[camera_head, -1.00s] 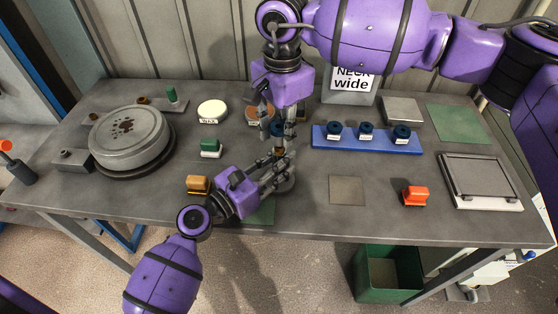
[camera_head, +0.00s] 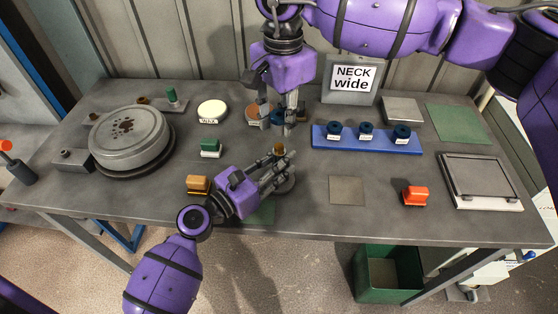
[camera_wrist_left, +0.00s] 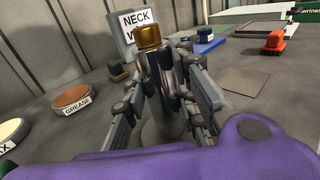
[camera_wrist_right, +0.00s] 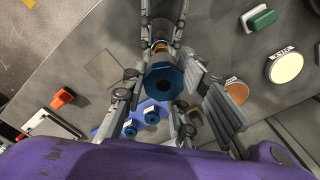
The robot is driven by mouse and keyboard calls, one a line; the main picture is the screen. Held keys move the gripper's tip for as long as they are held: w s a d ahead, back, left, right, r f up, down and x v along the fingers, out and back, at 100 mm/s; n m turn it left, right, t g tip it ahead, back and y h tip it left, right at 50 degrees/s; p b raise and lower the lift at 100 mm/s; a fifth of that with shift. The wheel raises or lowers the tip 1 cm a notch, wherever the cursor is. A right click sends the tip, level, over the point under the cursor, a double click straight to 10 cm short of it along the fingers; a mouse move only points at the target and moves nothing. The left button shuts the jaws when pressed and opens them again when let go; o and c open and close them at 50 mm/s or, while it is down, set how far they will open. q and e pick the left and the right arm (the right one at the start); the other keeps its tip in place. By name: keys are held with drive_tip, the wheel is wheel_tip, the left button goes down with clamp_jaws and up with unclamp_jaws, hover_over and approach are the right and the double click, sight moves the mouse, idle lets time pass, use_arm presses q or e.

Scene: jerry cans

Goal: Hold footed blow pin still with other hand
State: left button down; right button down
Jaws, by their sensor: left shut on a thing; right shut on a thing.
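The footed blow pin (camera_head: 279,150) stands upright near the table's front, with a brass tip and a round grey foot. In the left wrist view its shiny metal shaft (camera_wrist_left: 158,85) is between the fingers of my left gripper (camera_head: 272,176), which is shut on it from the side. My right gripper (camera_head: 287,120) is above and behind the pin. It is shut on a blue eight-sided piece with a central hole (camera_wrist_right: 163,86). The blue piece is apart from the brass tip, which shows bare in the head view.
A blue rack (camera_head: 366,144) with several labelled blue pieces stands to the right, before the "NECK wide" sign (camera_head: 352,80). A round grey turntable (camera_head: 128,135) is at left. A square plate (camera_head: 347,190) lies right of the pin.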

use_arm(q)
drive_tip(key=shift+f, duration=0.1)
use_arm(e)
drive_tip(key=w+d+r, duration=0.4)
drive_tip(key=w+d, duration=0.1)
drive_tip(key=d, duration=0.1)
idle(0.6)
use_arm(q)
drive_tip(key=c, duration=1.3)
unclamp_jaws()
drive_tip(key=shift+c, duration=0.2)
drive_tip(key=v, duration=1.2)
